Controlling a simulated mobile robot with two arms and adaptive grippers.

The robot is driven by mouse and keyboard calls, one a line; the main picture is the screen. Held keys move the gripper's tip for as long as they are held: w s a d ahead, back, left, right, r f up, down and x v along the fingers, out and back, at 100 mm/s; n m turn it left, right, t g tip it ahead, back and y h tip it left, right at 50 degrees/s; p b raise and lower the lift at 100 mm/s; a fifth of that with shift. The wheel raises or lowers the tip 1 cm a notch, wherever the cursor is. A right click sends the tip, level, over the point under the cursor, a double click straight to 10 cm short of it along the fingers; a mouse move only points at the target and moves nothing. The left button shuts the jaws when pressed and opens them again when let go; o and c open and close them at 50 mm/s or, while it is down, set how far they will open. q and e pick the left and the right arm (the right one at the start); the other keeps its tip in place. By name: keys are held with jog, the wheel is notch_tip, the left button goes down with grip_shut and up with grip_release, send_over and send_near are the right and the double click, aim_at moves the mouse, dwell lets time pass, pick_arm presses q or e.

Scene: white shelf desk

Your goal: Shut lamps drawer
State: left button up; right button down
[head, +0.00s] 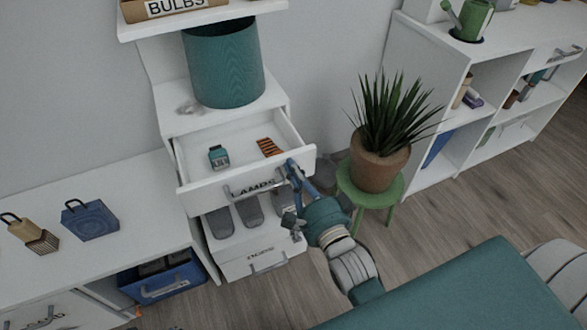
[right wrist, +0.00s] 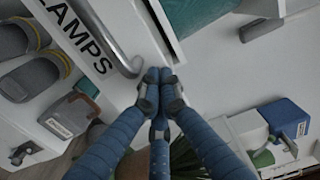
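The lamps drawer (head: 205,197) is pulled out of the white shelf unit, its front labelled LAMPS with a metal handle (head: 240,193). Inside it lie a small teal object (head: 218,156) and an orange-brown striped piece (head: 268,147). My right gripper (head: 292,168) is at the right end of the drawer front. In the right wrist view its blue fingers (right wrist: 160,80) are together, with nothing seen between them, beside the end of the handle (right wrist: 122,58). I cannot tell whether they touch the front. My left gripper is out of view.
Below the open drawer, several grey shoes (head: 249,212) sit on a shelf above a closed drawer (head: 262,262). A potted plant (head: 381,160) on a green stool (head: 366,194) stands just right of my gripper. A teal bin (head: 224,65) stands above the drawer.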

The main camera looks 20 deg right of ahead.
aim_at(279, 149)
jog(key=w+p, duration=0.1)
jog(key=w, duration=0.8)
jog(key=shift+w+a+r, duration=0.1)
jog(key=shift+r, duration=0.05)
jog(key=w, duration=0.6)
jog(key=shift+w+a, duration=0.15)
jog(key=shift+w, duration=0.45)
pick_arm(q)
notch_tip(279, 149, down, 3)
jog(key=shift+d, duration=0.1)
pick_arm(e)
jog(key=shift+w+r, duration=0.1)
jog(key=shift+r, duration=0.1)
